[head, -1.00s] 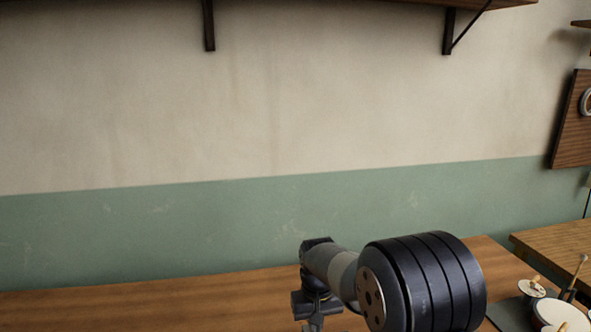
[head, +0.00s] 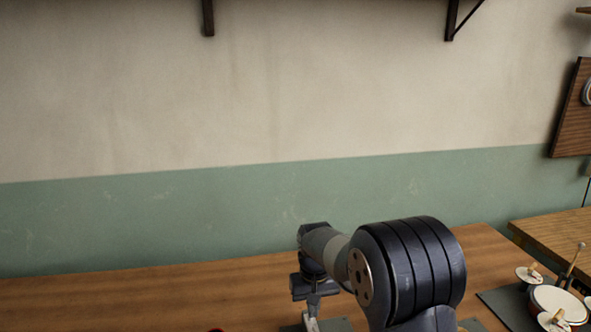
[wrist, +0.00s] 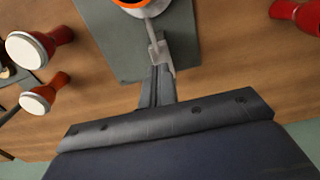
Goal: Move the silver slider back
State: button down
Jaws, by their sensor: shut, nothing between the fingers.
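My gripper (wrist: 161,58) is shut and empty in the wrist view, pointing over a dark grey mat (wrist: 127,55). In the head view my gripper (head: 312,322) hangs low over the table at the bottom edge, mostly cut off. Past its tips in the wrist view, a thin pale metal stem (wrist: 150,30) runs to a white piece with an orange ring (wrist: 135,5), cut by the top edge. I cannot tell for sure which part is the silver slider, or whether my fingertips touch the stem.
Red goblet drums with white heads lie on the wooden table at the left (wrist: 28,48) (wrist: 38,98) in the wrist view. Another red one (wrist: 297,16) is at upper right. In the head view, more drums (head: 558,303) stand at right; the table's left is mostly clear.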

jog(key=shift+w+a+p, duration=0.1)
jog(key=shift+w+p, duration=0.5)
jog(key=shift+w, duration=0.1)
jog(key=shift+w+a+p, duration=0.2)
jog(key=shift+w+p, duration=0.25)
jog(key=shift+w, duration=0.45)
jog(key=shift+s, duration=0.3)
jog(key=shift+s+d+r, duration=0.1)
jog(key=shift+s, duration=0.25)
jog(key=shift+r+p, duration=2.45)
jog(key=shift+r, duration=1.05)
jog(key=shift+f, duration=0.1)
